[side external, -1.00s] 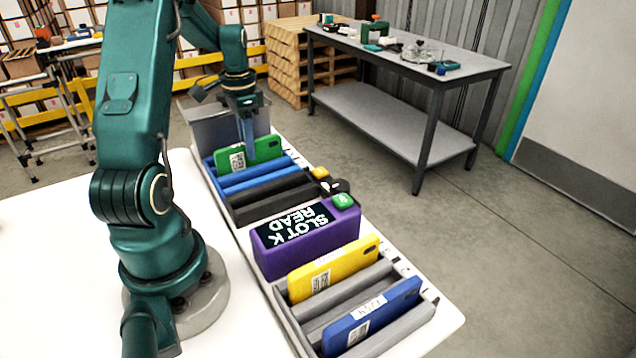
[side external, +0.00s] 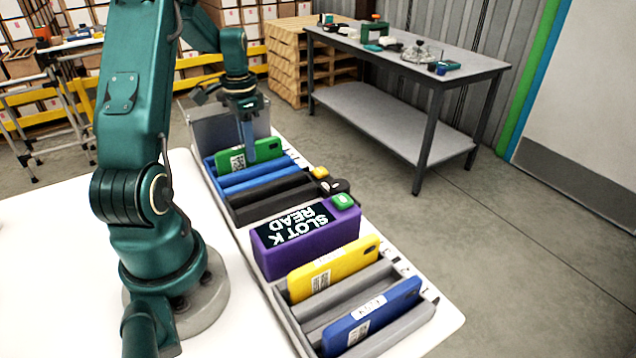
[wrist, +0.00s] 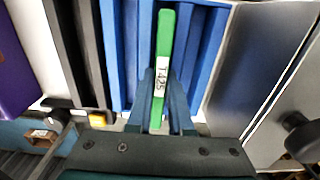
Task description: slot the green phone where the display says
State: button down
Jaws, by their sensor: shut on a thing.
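The green phone (side external: 262,151) stands on edge in the blue slotted rack (side external: 262,177) at the far end of the row. It also shows in the wrist view (wrist: 165,55), upright between blue dividers, with a label reading T-425. My gripper (side external: 247,143) is shut on the green phone; in the wrist view its two fingers (wrist: 161,100) flank it. How deep the phone sits is hard to tell.
A yellow phone (side external: 333,270) and a blue phone (side external: 372,316) stand in the grey rack (side external: 412,322) at the near end. A black rack (side external: 270,196) lies between the blue rack and the purple box. A grey bin (side external: 216,130) stands beyond the blue rack.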

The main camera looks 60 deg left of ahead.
jog(key=c, duration=0.8)
grip_release()
jog(key=shift+o, duration=0.2)
jog(key=shift+r, duration=2.6)
notch_tip(320, 180, up, 7)
jog(key=shift+w, duration=0.1)
